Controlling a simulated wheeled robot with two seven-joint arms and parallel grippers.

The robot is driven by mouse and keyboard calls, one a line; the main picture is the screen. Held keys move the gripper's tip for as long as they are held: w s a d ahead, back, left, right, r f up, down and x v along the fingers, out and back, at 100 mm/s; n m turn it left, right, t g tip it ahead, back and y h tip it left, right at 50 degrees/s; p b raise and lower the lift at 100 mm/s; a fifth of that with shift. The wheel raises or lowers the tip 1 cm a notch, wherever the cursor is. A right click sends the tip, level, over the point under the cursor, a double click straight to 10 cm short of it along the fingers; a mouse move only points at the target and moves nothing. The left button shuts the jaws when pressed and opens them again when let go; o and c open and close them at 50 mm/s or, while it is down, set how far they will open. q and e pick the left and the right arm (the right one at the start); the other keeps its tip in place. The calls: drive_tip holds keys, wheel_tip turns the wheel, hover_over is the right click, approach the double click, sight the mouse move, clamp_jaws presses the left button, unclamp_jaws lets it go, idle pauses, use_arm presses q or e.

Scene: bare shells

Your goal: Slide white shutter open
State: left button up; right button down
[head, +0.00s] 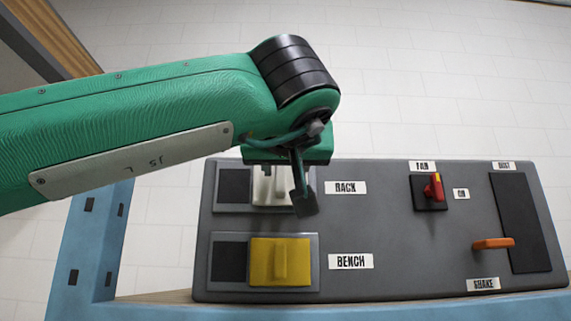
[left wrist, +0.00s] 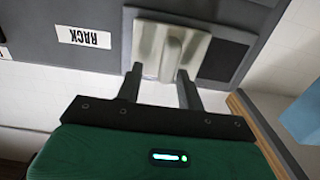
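The white shutter (head: 267,187) sits in the upper frame of the grey panel, beside the RACK label, partly hidden behind my left gripper. A dark square shows in the frame to its left. In the left wrist view the shutter (left wrist: 150,42) has a raised upright handle (left wrist: 171,58). My left gripper (head: 303,188) is in front of the shutter in the head view. In the left wrist view its two fingers (left wrist: 160,74) are apart, one on each side of the handle's line; I cannot tell whether they touch it. My right gripper is not in view.
Below is a yellow shutter (head: 280,262) by the BENCH label. To the right are a red switch (head: 433,188) and an orange lever (head: 493,243) beside a dark slot (head: 520,222). A blue frame (head: 95,240) stands left of the panel.

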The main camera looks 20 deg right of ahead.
use_arm(q)
drive_tip(key=b+v, duration=0.5)
drive_tip(key=v, duration=0.9)
drive_tip(key=shift+b, duration=0.4)
drive_tip(key=shift+w+d, duration=0.1)
